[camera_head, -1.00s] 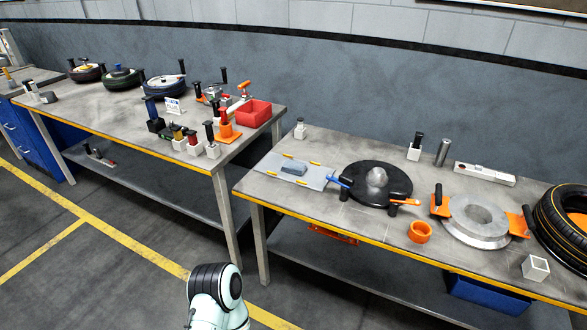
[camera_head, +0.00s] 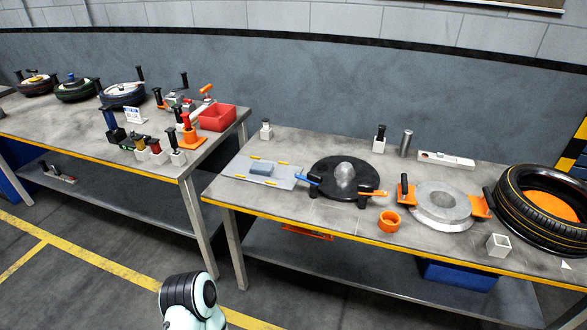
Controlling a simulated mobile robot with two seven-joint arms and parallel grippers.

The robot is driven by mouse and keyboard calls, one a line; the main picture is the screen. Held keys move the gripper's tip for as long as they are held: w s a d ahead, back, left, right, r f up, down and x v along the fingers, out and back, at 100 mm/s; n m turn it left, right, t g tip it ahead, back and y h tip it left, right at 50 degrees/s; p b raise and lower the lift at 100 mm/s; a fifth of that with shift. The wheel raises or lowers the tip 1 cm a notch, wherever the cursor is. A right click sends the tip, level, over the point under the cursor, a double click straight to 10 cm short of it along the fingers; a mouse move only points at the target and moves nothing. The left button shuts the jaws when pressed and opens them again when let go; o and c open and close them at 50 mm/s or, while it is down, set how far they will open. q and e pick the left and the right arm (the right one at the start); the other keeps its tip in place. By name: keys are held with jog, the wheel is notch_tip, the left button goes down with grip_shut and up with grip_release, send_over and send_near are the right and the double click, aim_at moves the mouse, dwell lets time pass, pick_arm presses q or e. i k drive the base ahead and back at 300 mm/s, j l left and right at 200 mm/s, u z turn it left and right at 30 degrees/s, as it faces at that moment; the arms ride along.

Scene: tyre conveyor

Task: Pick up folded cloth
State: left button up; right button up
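A small folded blue-grey cloth (camera_head: 262,169) lies on a light grey mat (camera_head: 285,181) with yellow marks, at the left part of the right-hand workbench (camera_head: 290,212). A piece of my arm shows at the bottom of the view, in front of the benches and well below the cloth. Neither of my grippers is in view, so I cannot see their state. Nothing covers the cloth.
Right of the mat are a black round base (camera_head: 335,190) with a grey dome, an orange ring (camera_head: 389,221), a metal ring (camera_head: 441,207) with orange grips and a tyre (camera_head: 541,208). A gap separates this bench from the left bench (camera_head: 80,130), which holds a red bin (camera_head: 217,118).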

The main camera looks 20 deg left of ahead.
aim_at(263, 169)
jog(key=i+j+z, duration=0.15)
jog(key=j+z, duration=0.25)
jog(key=j, duration=0.5)
jog(key=j+z, duration=0.35)
jog(key=j, duration=0.5)
